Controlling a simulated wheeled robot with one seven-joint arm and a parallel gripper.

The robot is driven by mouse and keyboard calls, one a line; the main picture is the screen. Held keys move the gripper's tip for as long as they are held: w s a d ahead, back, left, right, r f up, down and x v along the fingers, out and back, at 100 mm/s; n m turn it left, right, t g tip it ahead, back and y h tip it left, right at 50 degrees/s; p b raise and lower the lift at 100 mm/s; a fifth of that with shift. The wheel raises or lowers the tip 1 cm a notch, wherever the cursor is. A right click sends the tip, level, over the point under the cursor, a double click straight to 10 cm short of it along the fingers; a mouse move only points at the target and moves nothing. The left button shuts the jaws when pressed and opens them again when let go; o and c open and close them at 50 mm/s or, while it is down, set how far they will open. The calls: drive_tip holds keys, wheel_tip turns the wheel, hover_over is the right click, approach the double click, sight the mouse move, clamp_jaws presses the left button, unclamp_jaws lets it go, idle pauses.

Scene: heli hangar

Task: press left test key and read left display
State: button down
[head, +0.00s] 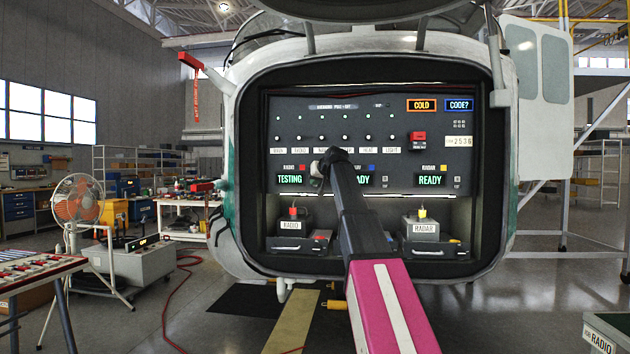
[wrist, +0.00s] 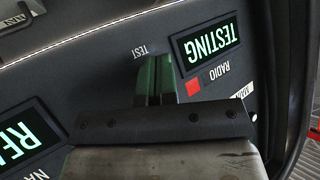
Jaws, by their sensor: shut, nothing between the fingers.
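The left display (head: 290,179) is lit green and reads TESTING, under the label RADIO with a red square. It also shows upside down in the wrist view (wrist: 208,44). My gripper (head: 318,170) is at the panel just right of this display. In the wrist view my shut, empty fingers (wrist: 155,76) reach to the panel beside the printed word TEST. The left test key itself is hidden behind the fingers. I cannot see the contact directly.
The middle display (head: 363,179) is partly covered by my arm; its visible end reads ADY. The right display (head: 431,180) reads READY. Below stand the RADIO unit (head: 291,226) and RADAR unit (head: 421,228). The bay's thick frame (head: 245,160) surrounds the panel.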

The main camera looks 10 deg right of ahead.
drive_tip(key=shift+s, duration=0.2)
drive_tip(key=s, duration=0.1)
drive_tip(key=s+a, duration=0.1)
drive_tip(key=s, duration=0.2)
drive_tip(key=shift+s+a, duration=0.3)
drive_tip(key=shift+s, duration=0.05)
idle(0.3)
drive_tip(key=s+f+g+h, duration=0.1)
drive_tip(key=s+f+g, duration=0.15)
drive_tip(key=f, duration=1.15)
drive_tip(key=s+f+m+g, duration=0.1)
drive_tip(key=s+f, duration=0.3)
drive_tip(key=f, duration=1)
drive_tip(key=s+f+g+h, duration=0.15)
drive_tip(key=s+f, duration=0.25)
drive_tip(key=f, duration=1)
drive_tip(key=s+f+g+h, duration=0.1)
drive_tip(key=s+f+g, duration=0.5)
drive_tip(key=s+f, duration=1.8)
wheel_tip(320, 180, down, 3)
drive_tip(key=shift+s+r+g+h, duration=0.15)
drive_tip(key=shift+s+g+h, duration=0.15)
drive_tip(key=shift+h, duration=0.05)
